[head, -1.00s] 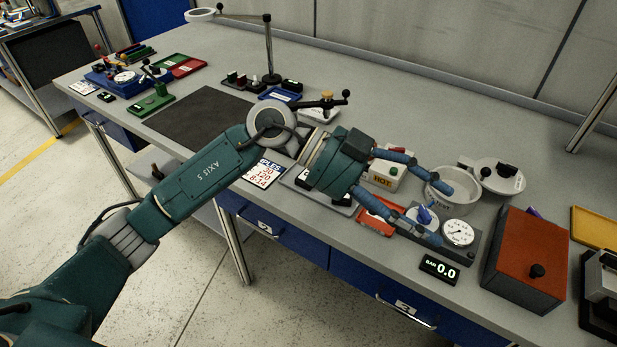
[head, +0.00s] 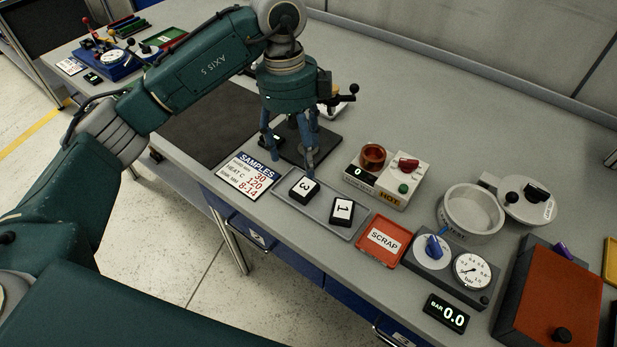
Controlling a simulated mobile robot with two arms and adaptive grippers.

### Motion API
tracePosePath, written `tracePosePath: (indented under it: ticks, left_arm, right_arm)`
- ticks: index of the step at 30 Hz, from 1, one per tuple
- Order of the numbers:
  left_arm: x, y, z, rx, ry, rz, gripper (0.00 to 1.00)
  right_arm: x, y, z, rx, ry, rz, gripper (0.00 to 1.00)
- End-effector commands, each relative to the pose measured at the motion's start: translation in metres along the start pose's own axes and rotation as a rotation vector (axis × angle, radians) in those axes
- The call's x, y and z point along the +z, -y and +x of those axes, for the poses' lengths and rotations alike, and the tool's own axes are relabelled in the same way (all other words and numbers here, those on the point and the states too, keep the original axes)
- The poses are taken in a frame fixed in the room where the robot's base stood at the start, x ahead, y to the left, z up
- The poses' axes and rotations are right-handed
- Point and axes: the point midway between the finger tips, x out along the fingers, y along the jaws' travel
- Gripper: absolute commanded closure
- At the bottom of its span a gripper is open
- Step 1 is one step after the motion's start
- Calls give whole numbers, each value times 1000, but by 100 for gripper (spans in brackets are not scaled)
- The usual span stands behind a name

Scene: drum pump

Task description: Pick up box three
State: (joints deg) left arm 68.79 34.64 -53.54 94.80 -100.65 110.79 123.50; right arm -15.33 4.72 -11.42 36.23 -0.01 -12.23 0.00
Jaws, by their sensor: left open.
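Box three (head: 305,191), a small black block with a white "3" label on top, sits in the left half of a grey tray (head: 323,218) near the table's front edge. A similar box one (head: 342,211) sits to its right in the same tray. My left gripper (head: 292,160) points down with its blue fingers apart and nothing between them. It is just behind and above box three. The right fingertip is close to the box's back edge in the picture; I cannot tell if it touches. My right gripper is not in view.
The samples card (head: 249,177) lies left of the tray. The red scrap tray (head: 384,241) is right of it, and the heater unit (head: 388,180) behind. A dark plate (head: 318,147) is partly hidden behind the fingers. The pot (head: 470,212) and gauge block (head: 452,263) stand farther right.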

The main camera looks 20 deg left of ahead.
Motion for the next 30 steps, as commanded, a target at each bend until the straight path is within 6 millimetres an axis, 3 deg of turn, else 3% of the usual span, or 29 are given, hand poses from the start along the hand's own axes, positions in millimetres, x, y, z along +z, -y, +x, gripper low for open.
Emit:
tracePosePath:
  ticks: [6, 9, 13, 20, 30]
  left_arm:
    - [-1, -1, 33, 3, -3, 1, 31]
    - [-1, 0, 40, 1, -2, 2, 31]
    - [0, 0, 51, 4, -3, 2, 31]
    - [1, 2, 85, 2, -4, 2, 31]
    - [1, 3, 93, -1, -3, 3, 33]
  right_arm:
    - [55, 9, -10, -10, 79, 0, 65]
    - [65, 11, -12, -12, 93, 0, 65]
    - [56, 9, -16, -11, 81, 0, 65]
    - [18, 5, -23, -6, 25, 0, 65]
    - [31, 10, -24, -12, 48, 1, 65]
